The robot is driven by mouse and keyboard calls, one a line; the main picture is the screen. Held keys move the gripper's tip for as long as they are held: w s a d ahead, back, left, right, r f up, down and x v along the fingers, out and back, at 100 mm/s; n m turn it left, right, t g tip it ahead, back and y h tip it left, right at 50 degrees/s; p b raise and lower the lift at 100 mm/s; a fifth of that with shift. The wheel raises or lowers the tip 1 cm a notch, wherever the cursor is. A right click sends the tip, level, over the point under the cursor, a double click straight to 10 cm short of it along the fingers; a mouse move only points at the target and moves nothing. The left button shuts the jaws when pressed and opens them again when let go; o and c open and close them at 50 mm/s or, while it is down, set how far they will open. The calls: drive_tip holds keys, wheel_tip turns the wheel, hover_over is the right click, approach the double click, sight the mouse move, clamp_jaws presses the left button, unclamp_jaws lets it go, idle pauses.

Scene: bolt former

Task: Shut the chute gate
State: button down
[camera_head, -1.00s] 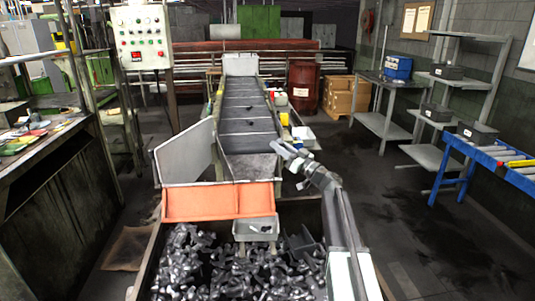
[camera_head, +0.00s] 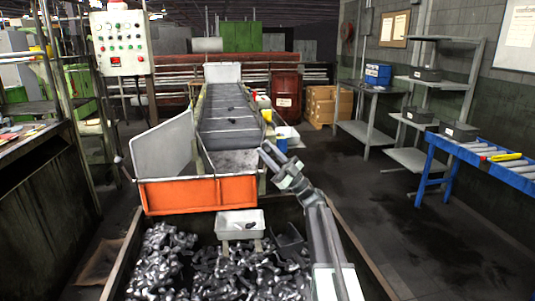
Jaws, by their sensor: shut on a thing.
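The sloping grey chute (camera_head: 230,162) stands ahead, below a long conveyor. An orange panel (camera_head: 200,194) crosses its front end; I cannot tell for sure whether this is the gate. My gripper (camera_head: 267,150) reaches in from the lower right to the chute's right edge. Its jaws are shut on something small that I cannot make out. The gate's position is not clear.
A large bin (camera_head: 365,259) of dark metal parts lies below the chute, with a small grey tray (camera_head: 240,223) at its back edge. A control box (camera_head: 119,43) stands at left. A blue roller table (camera_head: 490,161) stands at right, with open floor before it.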

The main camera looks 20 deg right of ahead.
drive_tip(key=shift+s+f+n+g+y, duration=0.3)
drive_tip(key=shift+n+g+y, duration=0.2)
drive_tip(key=shift+n, duration=0.2)
drive_tip(key=shift+s, duration=0.1)
drive_tip(key=c, duration=1.2)
unclamp_jaws()
drive_tip(key=shift+b, duration=0.3)
drive_tip(key=b+v, duration=0.5)
drive_tip(key=v, duration=0.2)
drive_tip(key=shift+d+f, duration=0.25)
drive_tip(key=shift+r, duration=0.1)
